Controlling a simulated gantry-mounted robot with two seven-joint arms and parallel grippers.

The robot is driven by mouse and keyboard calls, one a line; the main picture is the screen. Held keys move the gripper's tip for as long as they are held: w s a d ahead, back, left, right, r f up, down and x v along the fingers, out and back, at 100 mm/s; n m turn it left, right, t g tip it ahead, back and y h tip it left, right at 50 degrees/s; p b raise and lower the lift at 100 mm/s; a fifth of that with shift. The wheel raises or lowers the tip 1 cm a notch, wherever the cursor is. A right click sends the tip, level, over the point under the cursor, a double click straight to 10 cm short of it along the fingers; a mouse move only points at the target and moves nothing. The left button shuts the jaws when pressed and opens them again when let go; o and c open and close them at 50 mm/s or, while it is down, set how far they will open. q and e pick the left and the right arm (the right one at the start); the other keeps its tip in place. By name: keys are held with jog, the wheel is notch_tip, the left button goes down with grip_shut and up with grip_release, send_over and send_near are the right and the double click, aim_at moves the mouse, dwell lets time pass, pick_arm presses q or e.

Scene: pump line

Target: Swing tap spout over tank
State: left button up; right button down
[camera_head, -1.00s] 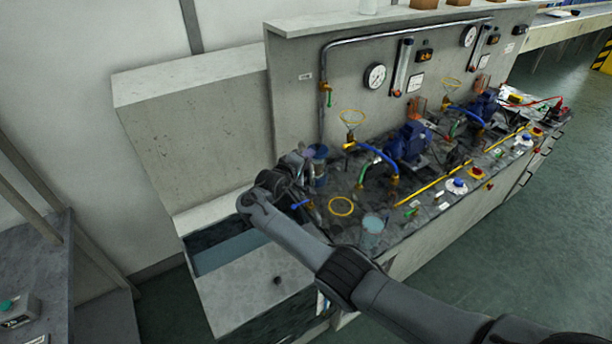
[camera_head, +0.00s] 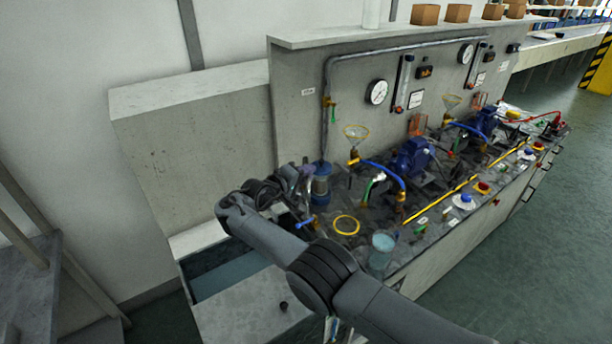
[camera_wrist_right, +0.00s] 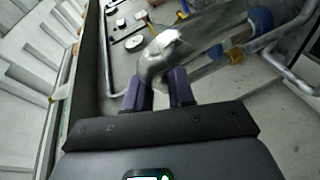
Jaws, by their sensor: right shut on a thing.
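My right gripper (camera_head: 301,178) is at the left end of the bench, just left of a blue-capped clear cylinder (camera_head: 321,186). In the right wrist view its purple fingers (camera_wrist_right: 160,92) are shut on the shiny metal tap spout (camera_wrist_right: 172,48), a bent pipe. In the head view my arm and gripper hide most of the spout. The tank (camera_head: 222,268) is a sunken basin holding bluish water, at the left below my arm. I cannot tell from these views whether the spout's mouth is over it. My left gripper is not in view.
A blue lever (camera_head: 305,223), a yellow ring (camera_head: 347,225) and a clear beaker (camera_head: 382,250) are near my forearm. A blue pump (camera_head: 412,157), hoses and a yellow funnel (camera_head: 356,133) crowd the bench. A grey back panel (camera_head: 300,105) rises behind.

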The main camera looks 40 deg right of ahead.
jog(key=shift+f, duration=0.1)
dwell(0.3)
jog(key=c, duration=1.1)
grip_release()
jog(key=p+v, duration=0.6)
jog(key=v, duration=0.4)
jog(key=shift+a+p, duration=0.35)
jog(key=shift+p, duration=0.05)
